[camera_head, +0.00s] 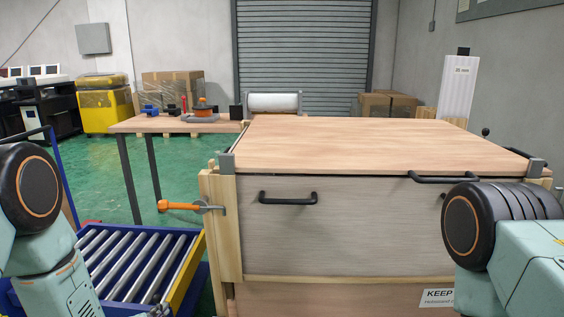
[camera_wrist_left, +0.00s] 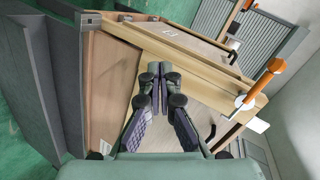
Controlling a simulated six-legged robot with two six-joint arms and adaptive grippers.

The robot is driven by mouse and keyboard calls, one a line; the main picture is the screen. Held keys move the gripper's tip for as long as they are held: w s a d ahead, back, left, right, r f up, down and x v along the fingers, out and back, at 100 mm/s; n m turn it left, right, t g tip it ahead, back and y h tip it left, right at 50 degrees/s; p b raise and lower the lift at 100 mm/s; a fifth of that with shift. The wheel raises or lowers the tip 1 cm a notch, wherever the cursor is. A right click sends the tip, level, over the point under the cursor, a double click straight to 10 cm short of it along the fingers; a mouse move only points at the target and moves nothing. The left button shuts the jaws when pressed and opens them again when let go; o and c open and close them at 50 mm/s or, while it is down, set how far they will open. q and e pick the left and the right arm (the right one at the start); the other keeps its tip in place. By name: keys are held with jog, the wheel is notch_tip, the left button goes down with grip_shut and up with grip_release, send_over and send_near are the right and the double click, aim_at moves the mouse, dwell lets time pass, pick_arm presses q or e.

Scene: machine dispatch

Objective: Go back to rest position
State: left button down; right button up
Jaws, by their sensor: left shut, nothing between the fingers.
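My left gripper (camera_wrist_left: 156,75) shows in the left wrist view with its two fingers together, shut and empty. Behind its fingers is the wooden frame of a large crate (camera_wrist_left: 200,105), with a gap between them that I cannot judge. In the head view my left arm is at the left edge, and its gripper is not clearly visible. My right arm is at the right edge in front of the crate, and its gripper is out of view.
The wood-topped crate (camera_head: 270,225) with black handles fills the centre. An orange-handled latch (camera_head: 180,206) sticks out from its left corner. A blue-framed roller conveyor (camera_head: 135,262) stands at its left. A table (camera_head: 160,124) is behind. Green floor (camera_head: 90,180) is open at the left.

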pick_arm(q)
jog(key=s+d+f+n+g, duration=0.1)
jog(key=s+f+n+g, duration=0.3)
jog(key=s, duration=0.8)
jog(key=s+d+f+n+g, duration=0.2)
jog(key=s+f+n+g, duration=0.2)
jog(key=s, duration=0.8)
jog(key=s+d+f+n+g, duration=0.2)
jog(key=s+f+n+g, duration=0.2)
jog(key=s, duration=0.8)
jog(key=n+g, duration=0.1)
jog(key=n, duration=0.1)
jog(key=shift+s+n, duration=0.2)
jog(key=shift+n, duration=0.1)
